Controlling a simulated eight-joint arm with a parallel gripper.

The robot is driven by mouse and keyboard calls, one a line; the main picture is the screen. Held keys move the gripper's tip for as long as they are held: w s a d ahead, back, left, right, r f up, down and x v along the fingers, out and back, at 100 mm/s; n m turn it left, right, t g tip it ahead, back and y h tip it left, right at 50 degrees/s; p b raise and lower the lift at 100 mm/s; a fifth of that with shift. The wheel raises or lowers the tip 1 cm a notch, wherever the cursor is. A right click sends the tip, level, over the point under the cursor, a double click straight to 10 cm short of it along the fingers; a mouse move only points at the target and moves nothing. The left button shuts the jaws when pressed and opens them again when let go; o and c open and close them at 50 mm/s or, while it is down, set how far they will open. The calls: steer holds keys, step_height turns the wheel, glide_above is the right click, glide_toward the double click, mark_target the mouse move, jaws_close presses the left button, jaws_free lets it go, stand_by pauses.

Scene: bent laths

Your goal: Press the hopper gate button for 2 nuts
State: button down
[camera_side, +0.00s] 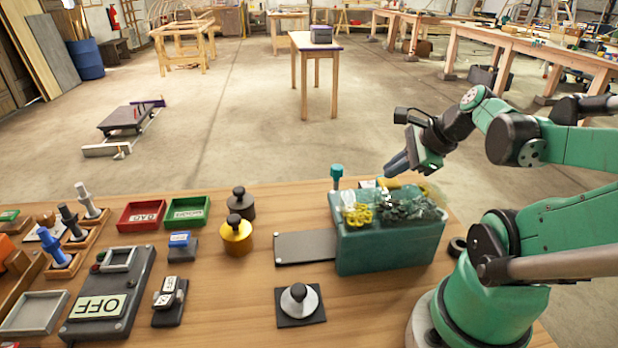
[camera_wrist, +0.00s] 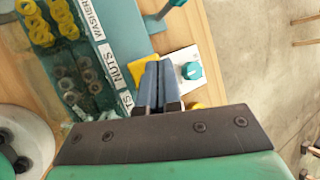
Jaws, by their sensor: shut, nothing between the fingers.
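The hopper (camera_side: 388,243) is a teal box at the right of the bench, with yellow and dark small parts in its top. In the wrist view its label strip (camera_wrist: 112,62) reads WASHER and NUTS; a third label is partly hidden. A white plate (camera_wrist: 183,56) with a round teal knob (camera_wrist: 191,70) lies beside the strip. A yellow piece (camera_wrist: 143,69) shows left of my fingertips, and another yellow bit shows below the plate. My gripper (camera_side: 391,170) is shut and empty, pointing down just above the hopper's back edge. I cannot tell whether it touches anything.
A teal-topped post (camera_side: 337,174) stands at the hopper's back left. A dark plate (camera_side: 304,247) lies left of it.

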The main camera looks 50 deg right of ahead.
mark_target(393, 182)
steer(key=shift+r, duration=0.45)
steer(key=shift+r, duration=2.5)
stand_by(0.7)
step_height(393, 182, up, 4)
steer(key=shift+f, duration=0.1)
steer(key=shift+f, duration=0.1)
steer(key=shift+f, duration=4.35)
